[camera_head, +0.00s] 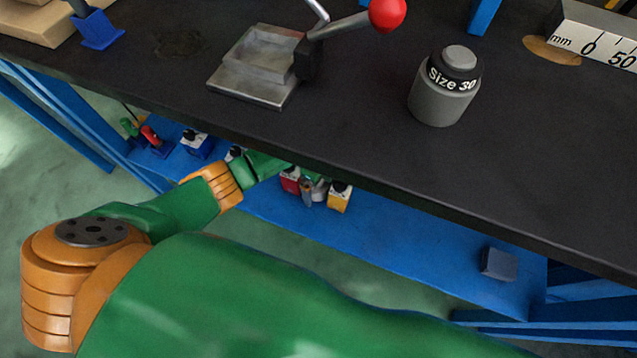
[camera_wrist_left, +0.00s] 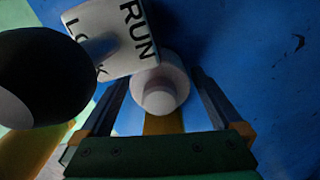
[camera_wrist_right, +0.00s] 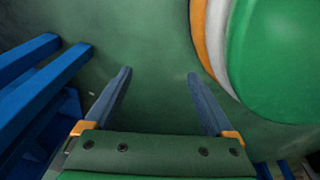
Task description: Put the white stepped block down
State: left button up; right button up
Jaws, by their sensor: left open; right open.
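In the left wrist view a round white stepped block (camera_wrist_left: 160,88), a narrower disc on a wider one, stands between the two fingers of my left gripper (camera_wrist_left: 160,77). The fingers are open, one on each side of it, with a gap showing. In the head view my left arm reaches under the front edge of the black tabletop to the blue lower shelf (camera_head: 390,250). The gripper there is mostly hidden, and a small pale shape beside it is too small to identify. My right gripper (camera_wrist_right: 158,73) is open and empty above the green floor.
A white RUN/LOCK plate (camera_wrist_left: 112,35) with a black ball knob (camera_wrist_left: 40,80) is close left of the left fingers. Red (camera_head: 290,182) and yellow (camera_head: 340,197) blocks flank that spot. A dark cube (camera_head: 498,263) is farther right; the shelf between is clear.

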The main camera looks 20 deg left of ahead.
pick_arm(q)
notch_tip(320, 180, up, 7)
jog(key=p, duration=0.3)
jog(key=shift+r, duration=0.3)
pick_arm(e)
jog(key=shift+g, duration=0.3)
jog(key=s+r, duration=0.1)
jog(key=s+a+r, duration=0.1)
jog(key=r, duration=0.1)
jog(key=shift+s, duration=0.3)
